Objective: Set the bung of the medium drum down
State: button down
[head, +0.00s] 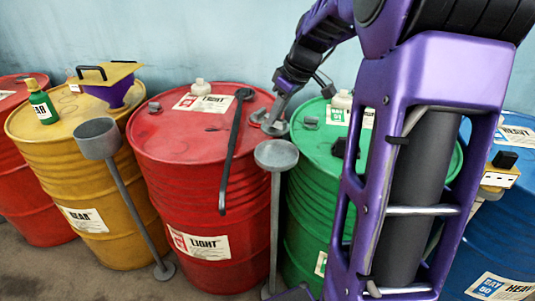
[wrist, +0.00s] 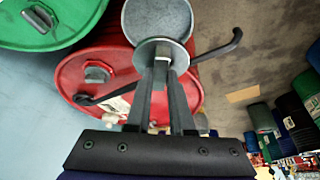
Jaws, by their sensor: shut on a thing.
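My gripper (head: 276,118) is shut on a grey bung (wrist: 158,50), a round disc with a squared head between the fingertips in the wrist view. The bung is held above the front side of the red drum (head: 190,160), close to the small round plate of a grey stand (head: 276,156). In the wrist view the plate (wrist: 158,16) lies just beyond the bung, partly covered by it. I cannot tell whether they touch. The green drum (head: 308,172) stands to the right, partly hidden by my arm; its label is not readable as medium.
A long dark bent wrench (head: 230,150) lies across the red drum and overhangs its front. Another grey stand (head: 98,138) is at the left, by the yellow drum (head: 75,190). A blue drum (head: 512,190) stands at the right. White-capped spouts stand on the red and green drums.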

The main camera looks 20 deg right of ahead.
aim_at(278, 126)
jog(key=shift+w+d+r+n, duration=0.25)
jog(key=shift+d+r+n, duration=0.05)
jog(key=shift+d+r, duration=0.1)
jog(key=shift+w+f, duration=0.1)
jog(key=shift+f, duration=0.05)
notch_tip(278, 126, down, 4)
jog(key=shift+f+b, duration=0.2)
jog(key=shift+b, duration=0.4)
jog(key=shift+f+b, duration=0.4)
jog(key=shift+f, duration=1.95)
jog(key=c, duration=0.8)
grip_release()
jog(key=shift+f, duration=0.1)
jog(key=p+v, duration=0.2)
jog(key=v, duration=1)
